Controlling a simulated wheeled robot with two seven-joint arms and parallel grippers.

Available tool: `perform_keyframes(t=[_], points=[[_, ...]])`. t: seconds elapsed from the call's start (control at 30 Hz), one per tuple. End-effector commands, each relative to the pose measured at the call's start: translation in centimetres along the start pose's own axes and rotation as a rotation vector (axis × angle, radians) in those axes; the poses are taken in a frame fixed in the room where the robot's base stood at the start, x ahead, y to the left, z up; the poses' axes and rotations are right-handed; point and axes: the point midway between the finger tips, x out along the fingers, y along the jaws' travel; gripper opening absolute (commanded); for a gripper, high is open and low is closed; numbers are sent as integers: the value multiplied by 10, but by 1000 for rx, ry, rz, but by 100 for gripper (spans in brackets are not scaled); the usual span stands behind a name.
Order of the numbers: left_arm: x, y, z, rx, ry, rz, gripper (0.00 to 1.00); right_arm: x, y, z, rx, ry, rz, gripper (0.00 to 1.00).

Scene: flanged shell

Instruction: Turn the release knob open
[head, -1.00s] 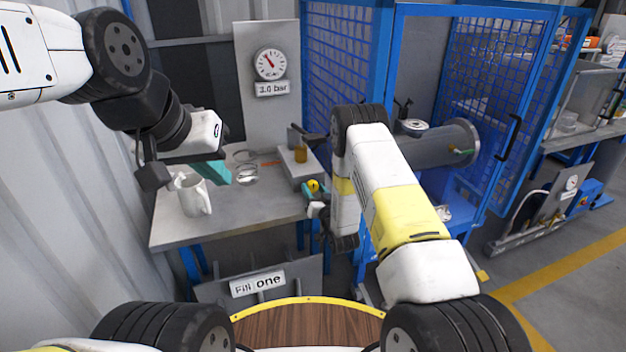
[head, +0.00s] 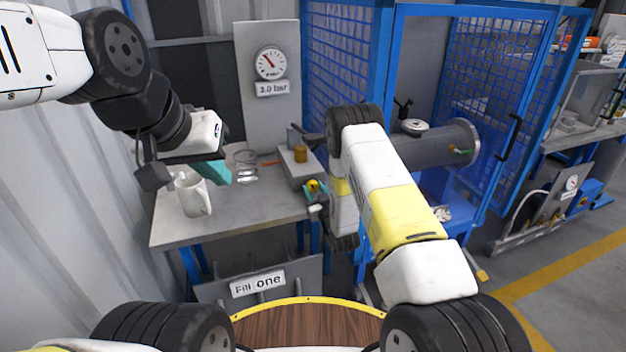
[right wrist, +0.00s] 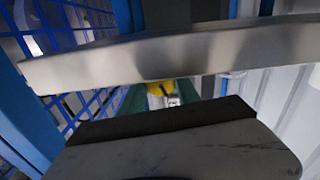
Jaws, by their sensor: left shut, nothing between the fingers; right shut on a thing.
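The yellow release knob (head: 313,186) is at the front of the small grey block on the bench. My right gripper (head: 316,190) is at the knob, its teal fingers shut on it, partly hidden by my forearm. In the right wrist view the yellow of the knob (right wrist: 157,90) shows between the green fingers, mostly covered by a grey slab edge and my dark gripper body. My left gripper (head: 214,173) is shut and empty above the bench, just behind and right of the white mug.
The white mug (head: 193,194) stands on the grey bench (head: 240,224). Ring-shaped clear parts (head: 246,166) lie behind it. A pressure gauge (head: 270,63) is on the back panel. A blue mesh cage (head: 345,75) and a grey cylinder (head: 440,148) are on the right.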

Motion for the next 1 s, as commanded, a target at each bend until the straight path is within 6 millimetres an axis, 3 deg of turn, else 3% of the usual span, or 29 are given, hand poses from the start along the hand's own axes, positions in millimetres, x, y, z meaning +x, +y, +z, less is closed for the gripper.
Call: perform_keyframes(t=[0.4, 0.97, 1.0], points=[[0, 0, 0, 0, 0, 0, 0, 0, 0, 0, -220, 0, 0, 0], [0, 0, 0, 0, 0, 0, 0, 0, 0, 0, -261, -1, 0, 0], [0, 0, 0, 0, 0, 0, 0, 0, 0, 0, -260, -1, 0, 40]])
